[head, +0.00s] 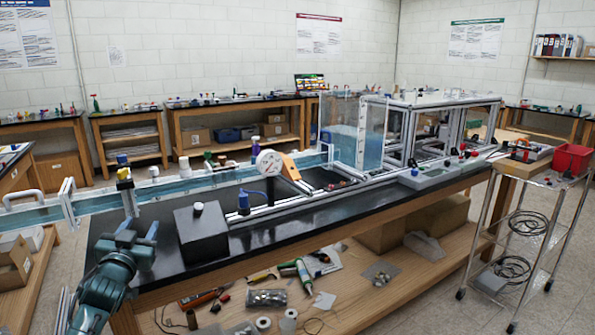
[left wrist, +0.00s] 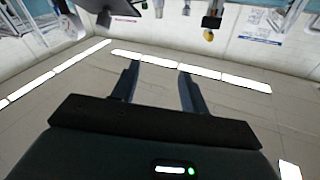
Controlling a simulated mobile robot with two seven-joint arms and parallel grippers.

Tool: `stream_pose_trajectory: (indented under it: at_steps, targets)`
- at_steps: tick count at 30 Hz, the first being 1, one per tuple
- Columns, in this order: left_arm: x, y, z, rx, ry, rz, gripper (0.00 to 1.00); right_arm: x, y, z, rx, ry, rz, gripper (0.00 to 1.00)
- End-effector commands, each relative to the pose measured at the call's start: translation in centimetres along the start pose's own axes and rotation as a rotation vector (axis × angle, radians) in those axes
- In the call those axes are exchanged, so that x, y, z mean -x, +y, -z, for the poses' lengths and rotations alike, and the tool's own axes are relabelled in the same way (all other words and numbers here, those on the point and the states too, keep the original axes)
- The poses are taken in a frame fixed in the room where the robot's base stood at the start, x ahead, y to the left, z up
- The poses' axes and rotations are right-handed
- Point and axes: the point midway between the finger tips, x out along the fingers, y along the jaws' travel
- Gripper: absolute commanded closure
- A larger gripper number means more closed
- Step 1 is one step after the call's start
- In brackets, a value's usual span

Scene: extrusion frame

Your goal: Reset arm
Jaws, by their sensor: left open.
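My left gripper (head: 139,229) is in the lower left of the head view, at the near left end of the black-topped bench (head: 335,220). Its fingers are apart and point up, with nothing between them. In the left wrist view the open fingers (left wrist: 158,72) stand against the ceiling and its lights, and the room hangs upside down along the top. My right gripper is in neither view. A metal extrusion frame (head: 285,205) lies along the bench with a round white gauge (head: 268,162) on it.
A black box (head: 201,233) stands on the bench just right of my left gripper. Clear panels (head: 362,130) stand farther along. Tools lie on the lower shelf (head: 345,300). A wire cart (head: 525,230) stands at right.

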Motion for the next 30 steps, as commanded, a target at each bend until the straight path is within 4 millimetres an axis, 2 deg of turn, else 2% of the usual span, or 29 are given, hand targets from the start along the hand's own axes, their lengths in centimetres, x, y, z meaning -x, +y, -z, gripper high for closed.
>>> stream_pose_trajectory:
  at_steps: [1, 3, 11, 14, 20, 23, 26, 29, 30]
  targets:
    - [-1.3, -0.1, 1.1, 0.003, -0.001, 0.002, 0.55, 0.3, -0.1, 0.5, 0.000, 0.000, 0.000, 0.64]
    - [-2.7, -0.1, 2.0, 0.005, -0.005, 0.004, 0.55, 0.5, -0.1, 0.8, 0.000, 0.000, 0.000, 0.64]
    - [-2.2, 0.8, -1.5, -0.089, -0.162, -0.045, 0.55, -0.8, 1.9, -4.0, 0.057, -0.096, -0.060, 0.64]
    - [-0.3, 2.9, -4.1, -0.098, -0.197, -0.085, 0.55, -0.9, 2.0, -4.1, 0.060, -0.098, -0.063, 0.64]
    - [4.9, 7.3, -9.1, -0.089, -0.260, -0.164, 0.55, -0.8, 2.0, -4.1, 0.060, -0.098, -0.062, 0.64]
    - [8.8, 10.0, -12.0, -0.076, -0.303, -0.216, 0.55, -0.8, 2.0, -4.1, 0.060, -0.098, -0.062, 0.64]
    - [14.1, 13.1, -15.0, -0.053, -0.359, -0.277, 0.55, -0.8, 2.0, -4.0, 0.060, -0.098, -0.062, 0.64]
    - [20.6, 16.2, -17.5, -0.016, -0.423, -0.341, 0.55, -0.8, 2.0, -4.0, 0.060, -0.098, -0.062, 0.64]
    - [23.4, 17.3, -18.2, 0.002, -0.451, -0.366, 0.55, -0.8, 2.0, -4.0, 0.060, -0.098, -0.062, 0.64]
